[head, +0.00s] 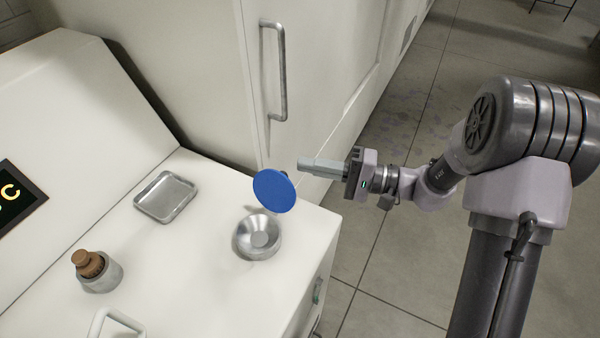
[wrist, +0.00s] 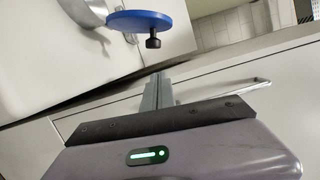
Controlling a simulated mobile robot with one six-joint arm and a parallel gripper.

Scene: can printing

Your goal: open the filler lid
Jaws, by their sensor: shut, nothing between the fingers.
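The blue round filler lid (head: 274,191) stands tilted up beside the silver filler bowl (head: 257,237), whose opening shows uncovered in the head view. In the wrist view the lid (wrist: 139,20) is seen nearly edge-on, with a black knob (wrist: 153,41) on its near side. My gripper (head: 302,163) is shut and empty, just right of the lid. In the wrist view my closed fingers (wrist: 158,78) point toward the knob, with a small gap that I cannot measure. Part of the bowl (wrist: 86,10) shows at upper left there.
A metal tray (head: 165,197) and a brown-topped metal jar (head: 94,268) stand on the white counter (head: 205,235). A tall white cabinet with a vertical handle (head: 274,72) rises behind my gripper. Open grey floor (head: 380,275) lies right of the counter.

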